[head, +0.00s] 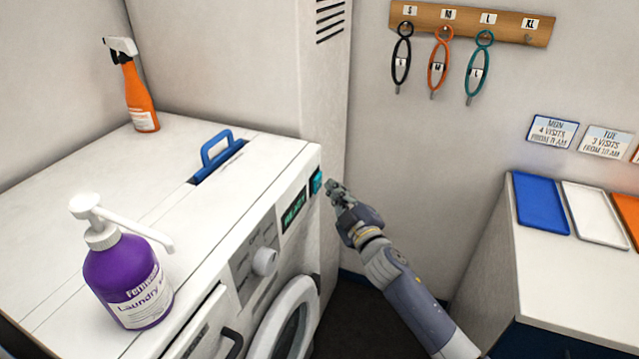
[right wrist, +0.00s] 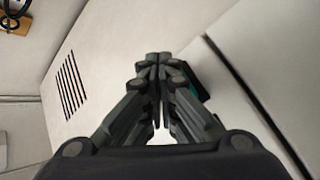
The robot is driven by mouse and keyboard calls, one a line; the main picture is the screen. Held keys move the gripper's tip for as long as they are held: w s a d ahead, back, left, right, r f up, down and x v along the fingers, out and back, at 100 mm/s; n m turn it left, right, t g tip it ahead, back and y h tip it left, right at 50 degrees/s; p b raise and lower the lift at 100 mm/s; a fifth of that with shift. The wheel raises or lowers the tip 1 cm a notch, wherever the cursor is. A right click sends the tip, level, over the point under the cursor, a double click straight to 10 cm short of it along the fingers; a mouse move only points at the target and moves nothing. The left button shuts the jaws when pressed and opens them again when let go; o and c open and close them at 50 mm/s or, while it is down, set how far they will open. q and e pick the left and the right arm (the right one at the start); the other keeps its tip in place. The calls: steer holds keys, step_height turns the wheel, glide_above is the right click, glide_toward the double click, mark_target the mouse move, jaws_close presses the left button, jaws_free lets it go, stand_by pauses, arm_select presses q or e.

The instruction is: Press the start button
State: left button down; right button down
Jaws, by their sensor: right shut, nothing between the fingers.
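The start button (head: 317,182) is a small teal square at the right end of the white washing machine's front panel, beside a dark display (head: 293,210) with green lettering. My right gripper (head: 334,187) is shut and empty, with its fingertips just right of the button in the head view. In the right wrist view, the closed fingertips (right wrist: 160,58) partly cover the dark-edged teal button (right wrist: 190,84). I cannot tell whether they touch it. My left gripper is not in view.
The round door (head: 287,325) is below the panel. A counter with trays (head: 540,203) is at the right.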

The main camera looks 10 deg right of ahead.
steer(key=shift+w+a, duration=0.1)
steer(key=shift+a, duration=0.05)
steer(key=shift+w+a, duration=0.15)
steer(key=shift+a, duration=0.05)
steer(key=shift+w+a, duration=0.3)
steer(key=shift+a, duration=0.15)
stand_by(0.8)
stand_by(0.3)
steer(key=shift+s+d, duration=0.6)
steer(key=shift+d, duration=0.15)
steer(key=s+d, duration=0.1)
steer(key=s+d+p, duration=0.1)
steer(key=d, duration=0.2)
steer(key=shift+s+d+p, duration=0.1)
steer(key=shift+s+p, duration=0.2)
steer(key=shift+s, duration=0.1)
stand_by(0.5)
